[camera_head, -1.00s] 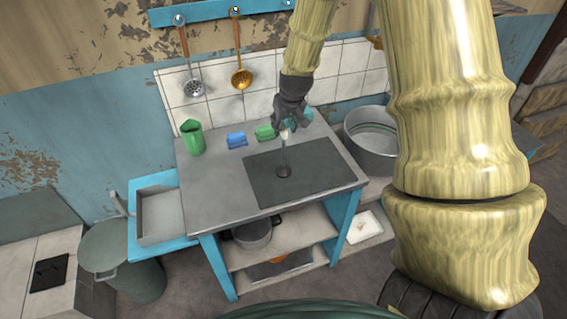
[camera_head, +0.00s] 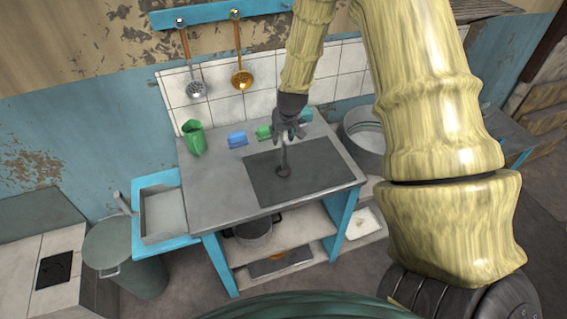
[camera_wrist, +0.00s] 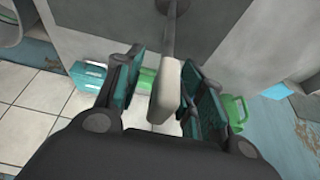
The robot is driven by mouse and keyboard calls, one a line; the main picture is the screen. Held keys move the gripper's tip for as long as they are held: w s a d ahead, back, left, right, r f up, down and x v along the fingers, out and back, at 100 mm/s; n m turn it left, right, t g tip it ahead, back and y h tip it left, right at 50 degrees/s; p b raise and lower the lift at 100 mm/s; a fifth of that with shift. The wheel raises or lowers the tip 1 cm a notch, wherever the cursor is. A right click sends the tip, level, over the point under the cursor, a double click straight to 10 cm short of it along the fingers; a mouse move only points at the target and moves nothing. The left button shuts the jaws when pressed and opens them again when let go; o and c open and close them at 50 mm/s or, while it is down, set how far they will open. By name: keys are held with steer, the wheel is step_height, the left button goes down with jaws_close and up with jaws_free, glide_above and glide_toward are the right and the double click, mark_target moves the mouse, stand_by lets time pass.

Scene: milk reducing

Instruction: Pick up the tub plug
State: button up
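The tub plug appears to be the upright thin rod with a round dark base (camera_head: 283,171), on the dark grey panel of the table. In the wrist view its pale handle (camera_wrist: 167,90) lies between the two fingers of my gripper (camera_wrist: 165,100), with the rod running on toward the top edge. My gripper (camera_head: 288,130) is over the upper end of the rod in the head view. The fingers are apart, with a visible gap on the left of the handle; the right finger is close to it. Whether it touches is unclear.
A green jug (camera_head: 194,138), a blue block (camera_head: 237,139) and a green block (camera_head: 264,132) stand along the table's back. A metal pot (camera_head: 366,135) is right of the table. Ladles (camera_head: 242,80) hang on the wall. The table's left side is clear.

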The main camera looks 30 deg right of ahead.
jaws_close()
steer(key=shift+r, duration=0.1)
stand_by(0.3)
